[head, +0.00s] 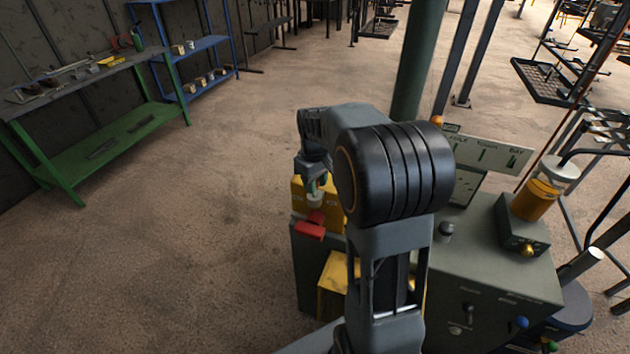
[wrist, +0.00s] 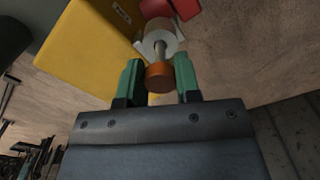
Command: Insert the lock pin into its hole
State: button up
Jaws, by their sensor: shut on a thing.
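In the wrist view, the green fingers of my gripper (wrist: 159,82) are shut on the orange knob of the lock pin (wrist: 158,76). The pin's short metal shaft runs away from the knob towards a pale round collar (wrist: 160,38). Whether the tip is inside the collar's hole or just in front of it, I cannot tell. A red part (wrist: 176,8) lies beyond the collar. In the head view, my gripper (head: 314,184) is above the red part (head: 310,230), beside a yellow housing (head: 300,198); the pin is too small to make out there.
The yellow housing is close to the fingers in the wrist view (wrist: 85,45). A grey cabinet (head: 490,270) with knobs and an orange jar (head: 536,198) stands at right. A green workbench (head: 110,145) and a blue rack (head: 205,45) stand at far left; the floor between is clear.

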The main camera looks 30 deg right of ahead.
jog(key=shift+f+b, duration=1.1)
jog(key=shift+f, duration=0.55)
jog(key=o, duration=1.1)
jog(key=shift+c, duration=0.2)
jog(key=shift+r, duration=0.1)
notch_tip(320, 180, up, 14)
